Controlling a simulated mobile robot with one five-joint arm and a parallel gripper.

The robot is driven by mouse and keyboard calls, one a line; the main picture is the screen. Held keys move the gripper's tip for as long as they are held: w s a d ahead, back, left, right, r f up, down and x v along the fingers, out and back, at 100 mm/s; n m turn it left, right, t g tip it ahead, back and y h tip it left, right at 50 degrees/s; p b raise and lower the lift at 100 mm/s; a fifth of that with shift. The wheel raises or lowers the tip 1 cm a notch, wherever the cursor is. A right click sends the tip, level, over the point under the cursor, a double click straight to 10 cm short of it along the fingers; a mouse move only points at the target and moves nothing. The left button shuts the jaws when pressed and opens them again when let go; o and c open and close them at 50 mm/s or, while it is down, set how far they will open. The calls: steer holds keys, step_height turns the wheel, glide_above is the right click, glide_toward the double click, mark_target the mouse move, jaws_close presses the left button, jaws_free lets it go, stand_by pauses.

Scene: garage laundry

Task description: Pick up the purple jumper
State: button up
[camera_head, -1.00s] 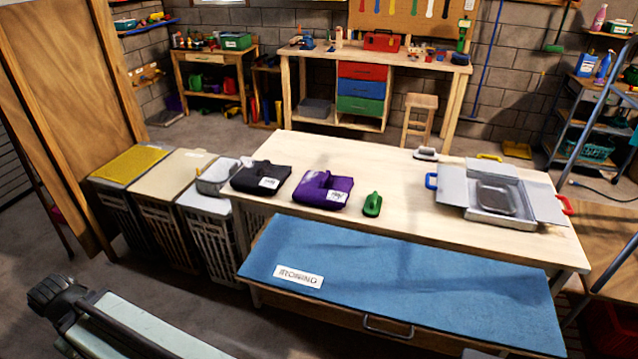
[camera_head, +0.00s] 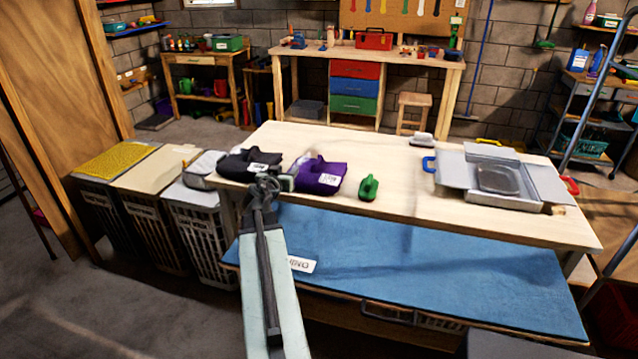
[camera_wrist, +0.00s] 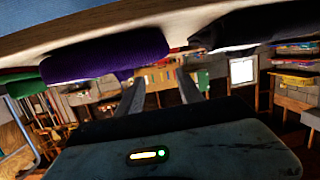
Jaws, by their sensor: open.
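The purple jumper (camera_head: 321,176), folded with a white label, lies on the wooden table near its front edge. In the wrist view, where the scene appears upside down, the jumper (camera_wrist: 105,62) is at upper left. My gripper (camera_head: 279,182) is at the table's front edge, just left of the jumper and in front of the gap beside the black garment. The wrist view shows my gripper's two fingers (camera_wrist: 164,85) apart, with nothing between them. The jumper is outside the fingers; whether they touch it I cannot tell.
A black folded garment (camera_head: 247,164) lies left of the jumper, and a green brush-like object (camera_head: 368,188) lies to its right. A grey folding box (camera_head: 500,160) stands farther right. A blue ironing surface (camera_head: 420,265) is below the table front. Several hampers (camera_head: 195,222) stand left.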

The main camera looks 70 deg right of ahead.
steer(key=m+g+h, duration=0.1)
glide_toward(317, 161)
steer(key=d, duration=0.4)
steer(key=shift+w+d+f+b, duration=0.1)
steer(key=shift+d+f+b, duration=0.1)
steer(key=shift+f+b, duration=0.15)
steer(key=d, duration=0.5)
steer(key=d+f+b, duration=0.1)
steer(key=d, duration=0.1)
steer(key=shift+w+d+f, duration=0.1)
steer(key=shift+w+d, duration=0.2)
steer(key=shift+d, duration=0.05)
steer(key=shift+a, duration=0.1)
steer(key=shift+c, duration=0.3)
jaws_close()
